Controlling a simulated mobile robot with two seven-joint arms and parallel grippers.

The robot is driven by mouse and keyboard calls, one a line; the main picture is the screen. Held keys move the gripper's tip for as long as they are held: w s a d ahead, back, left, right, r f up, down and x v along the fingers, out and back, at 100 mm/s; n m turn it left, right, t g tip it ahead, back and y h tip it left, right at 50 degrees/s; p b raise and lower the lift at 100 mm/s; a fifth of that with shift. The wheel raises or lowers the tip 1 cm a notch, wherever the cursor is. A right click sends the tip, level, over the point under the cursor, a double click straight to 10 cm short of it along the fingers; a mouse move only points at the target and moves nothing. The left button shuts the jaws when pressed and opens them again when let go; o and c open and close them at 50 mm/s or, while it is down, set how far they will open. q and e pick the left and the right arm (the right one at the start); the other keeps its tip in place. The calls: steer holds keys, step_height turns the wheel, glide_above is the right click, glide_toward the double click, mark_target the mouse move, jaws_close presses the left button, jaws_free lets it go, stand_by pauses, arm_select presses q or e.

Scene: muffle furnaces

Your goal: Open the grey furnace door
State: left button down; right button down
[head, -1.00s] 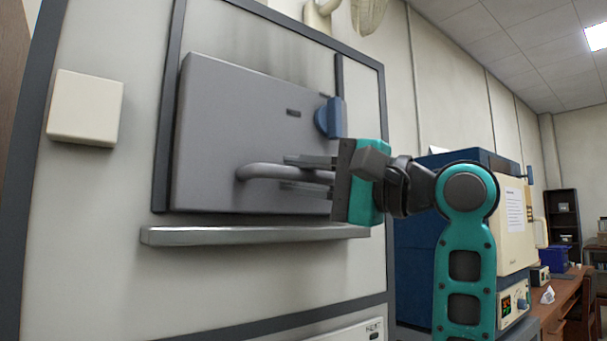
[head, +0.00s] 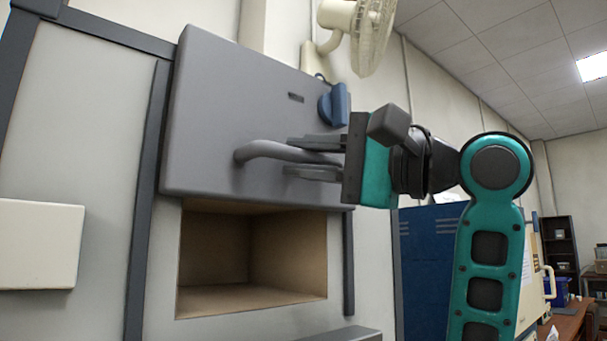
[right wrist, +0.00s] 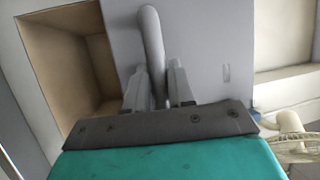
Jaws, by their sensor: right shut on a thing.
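The grey furnace door (head: 230,110) is raised between its two dark side rails in the head view. Below it the tan furnace chamber (head: 215,255) is uncovered and looks empty. My right gripper (head: 300,158) is shut on the bent grey door handle (head: 258,150) near the door's lower edge. In the right wrist view the fingers (right wrist: 160,90) sit on either side of the handle (right wrist: 152,45), with the open chamber (right wrist: 65,65) to the left. My left gripper is not in view.
A cream box (head: 40,245) juts from the furnace front at left. A grey ledge (head: 345,334) lies below the opening. A wall fan (head: 370,35) is above right. A blue cabinet (head: 430,260) stands behind my right arm.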

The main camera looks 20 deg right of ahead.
steer(key=shift+r, duration=0.35)
steer(key=c, duration=1.1)
jaws_free()
steer(key=shift+o, duration=0.2)
steer(key=b+v, duration=0.2)
steer(key=v, duration=1.1)
steer(key=shift+b, duration=0.35)
steer(key=shift+f, duration=0.1)
steer(key=shift+w, duration=0.1)
